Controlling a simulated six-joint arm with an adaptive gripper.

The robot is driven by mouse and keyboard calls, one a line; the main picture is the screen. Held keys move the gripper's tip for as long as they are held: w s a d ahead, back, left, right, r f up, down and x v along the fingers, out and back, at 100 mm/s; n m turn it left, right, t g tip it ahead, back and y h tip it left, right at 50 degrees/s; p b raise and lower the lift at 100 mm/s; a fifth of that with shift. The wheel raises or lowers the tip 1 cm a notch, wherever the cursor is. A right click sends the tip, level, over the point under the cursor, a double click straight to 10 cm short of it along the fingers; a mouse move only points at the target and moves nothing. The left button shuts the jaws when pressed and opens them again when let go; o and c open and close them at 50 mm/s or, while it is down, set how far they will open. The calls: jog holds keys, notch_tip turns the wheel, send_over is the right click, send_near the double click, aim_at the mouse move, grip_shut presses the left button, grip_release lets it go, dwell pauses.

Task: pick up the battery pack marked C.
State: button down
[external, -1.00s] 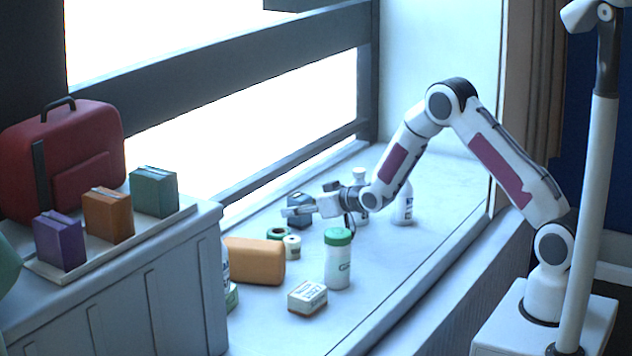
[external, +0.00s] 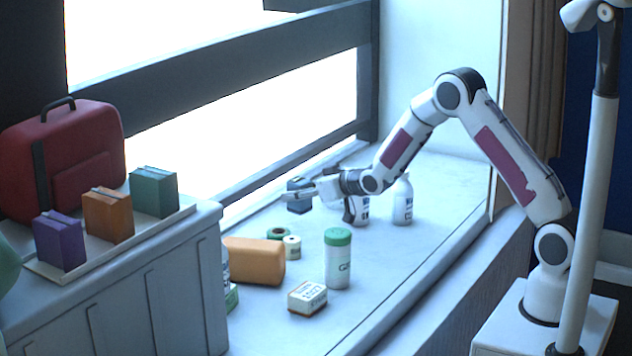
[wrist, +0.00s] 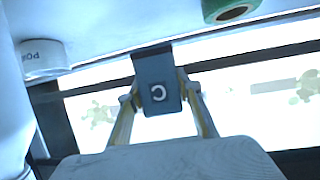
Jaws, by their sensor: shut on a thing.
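The battery pack marked C is a dark blue block. In the wrist view the battery pack (wrist: 157,84) sits between my two fingers, with its white letter C facing the camera. My gripper (wrist: 158,100) is shut on it, one finger at each side. In the external view the battery pack (external: 298,197) is at the fingertips of my gripper (external: 306,193), near the window side of the sill. It appears held up off the sill; its lower edge is partly hard to make out.
An orange pouch (external: 255,262), a small roll (external: 292,246), a green-lidded jar (external: 338,262) and a small box (external: 307,298) stand nearer the front. A tray (external: 72,275) with coloured blocks and a red case (external: 85,150) are left.

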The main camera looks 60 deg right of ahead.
aim_at(297, 180)
jog(key=shift+r, duration=2.95)
jog(key=shift+a, duration=0.1)
